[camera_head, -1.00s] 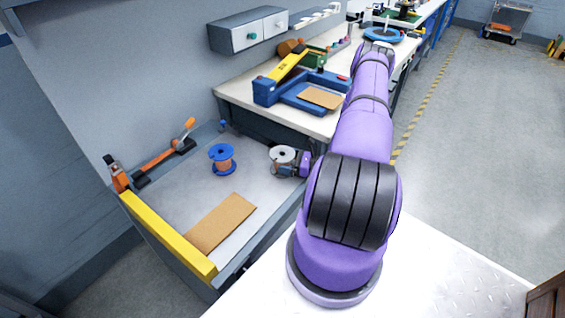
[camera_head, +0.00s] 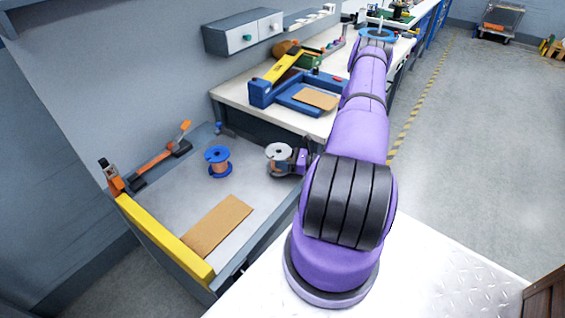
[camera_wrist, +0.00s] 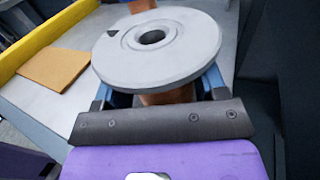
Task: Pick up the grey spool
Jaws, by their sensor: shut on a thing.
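The grey spool (camera_head: 279,152) has a light grey top flange with a dark centre hole and a copper-coloured winding below. In the wrist view the spool (camera_wrist: 157,45) fills the upper middle, upright, with a dark triangular mark on its flange. My gripper (camera_head: 284,163) is shut on the spool, its fingers (camera_wrist: 160,92) on either side of the winding under the top flange. The flange hides most of the winding and the fingertips. I cannot tell whether the lower flange still touches the tray surface.
A blue spool (camera_head: 218,161) with copper winding stands left of my gripper in the low grey tray (camera_head: 177,192). A brown board (camera_head: 217,225) lies nearer, beside a yellow edge bar (camera_head: 165,238). An orange lever arm (camera_head: 160,160) is at the left. The workbench (camera_head: 240,97) rises behind.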

